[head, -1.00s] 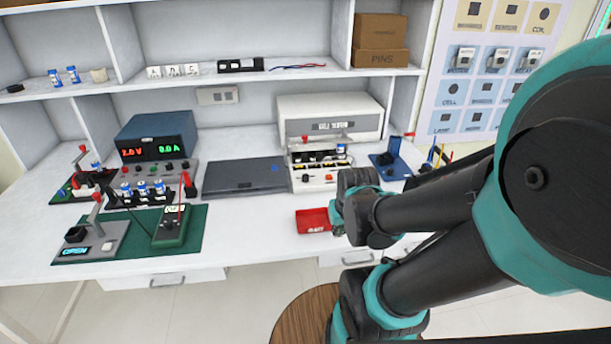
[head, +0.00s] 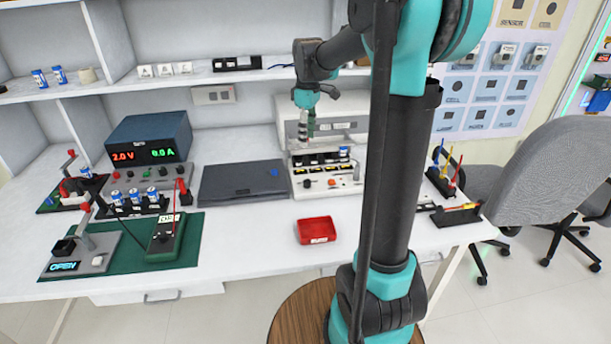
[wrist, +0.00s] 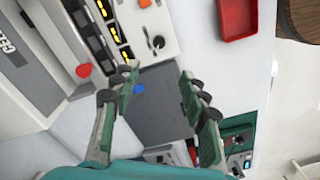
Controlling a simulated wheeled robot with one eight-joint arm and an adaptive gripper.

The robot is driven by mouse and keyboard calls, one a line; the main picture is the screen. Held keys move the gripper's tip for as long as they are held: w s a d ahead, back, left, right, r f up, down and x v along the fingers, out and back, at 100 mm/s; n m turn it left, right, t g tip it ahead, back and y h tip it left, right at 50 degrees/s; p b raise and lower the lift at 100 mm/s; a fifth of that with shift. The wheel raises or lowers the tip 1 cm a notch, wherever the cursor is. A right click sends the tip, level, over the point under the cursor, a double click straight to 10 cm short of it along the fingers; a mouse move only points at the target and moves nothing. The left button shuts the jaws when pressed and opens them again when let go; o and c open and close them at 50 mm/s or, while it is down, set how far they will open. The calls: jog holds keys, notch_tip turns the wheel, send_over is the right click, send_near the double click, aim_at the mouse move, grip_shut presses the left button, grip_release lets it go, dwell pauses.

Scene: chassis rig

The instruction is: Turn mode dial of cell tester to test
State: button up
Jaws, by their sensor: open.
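The cell tester (head: 320,190) is a white unit on the bench with a row of dark slots and a front panel. The panel carries a black knob (head: 306,183), which looks like the mode dial, and a red part to its right. In the wrist view the black knob (wrist: 157,42) shows beyond my fingertips, with a small lever sticking out; its setting is too small to read. My gripper (head: 304,128) points down above the tester's rear left part. In the wrist view my gripper (wrist: 158,76) is open, with nothing between its fingers.
A closed dark laptop-like case (head: 243,181) lies left of the tester. A red tray (head: 317,230) sits in front of it. A power supply (head: 150,140) and a green mat (head: 190,250) are further left. The shelf (head: 215,76) is above.

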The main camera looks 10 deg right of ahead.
aim_at(307, 180)
notch_tip(307, 180, down, 17)
jog(key=shift+f, duration=0.1)
dwell(0.6)
grip_shut()
